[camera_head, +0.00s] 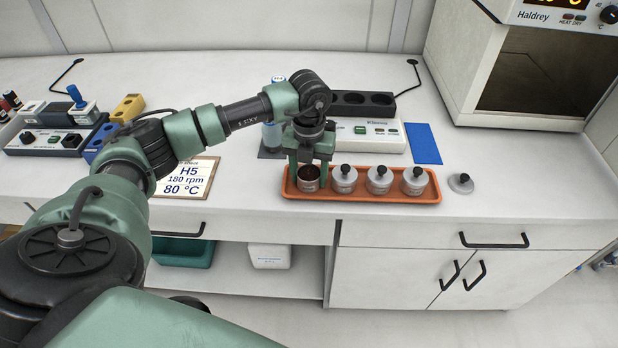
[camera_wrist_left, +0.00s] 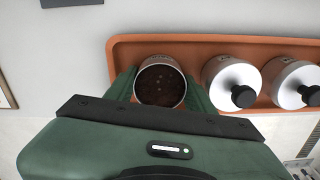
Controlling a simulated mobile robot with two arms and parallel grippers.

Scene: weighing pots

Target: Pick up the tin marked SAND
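My left gripper (camera_head: 309,176) points down at the left end of an orange tray (camera_head: 365,195). Its two green fingers stand on either side of an open metal tin (camera_head: 310,185), with no gap showing between fingers and tin. In the left wrist view the open tin (camera_wrist_left: 160,85) sits between the fingers and holds dark brown grains. The tin is upright in the tray. Three lidded tins stand to its right: the near one (camera_head: 345,183), the middle one (camera_head: 379,183) and the far one (camera_head: 415,184). The writing on the tins is too small to read. My right gripper is not in view.
A loose lid (camera_head: 461,184) lies right of the tray. Behind the tray are a white scale (camera_head: 372,138), a black block with holes (camera_head: 363,102) and a blue mat (camera_head: 423,143). A sign (camera_head: 186,178) lies to the left. The right front counter is clear.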

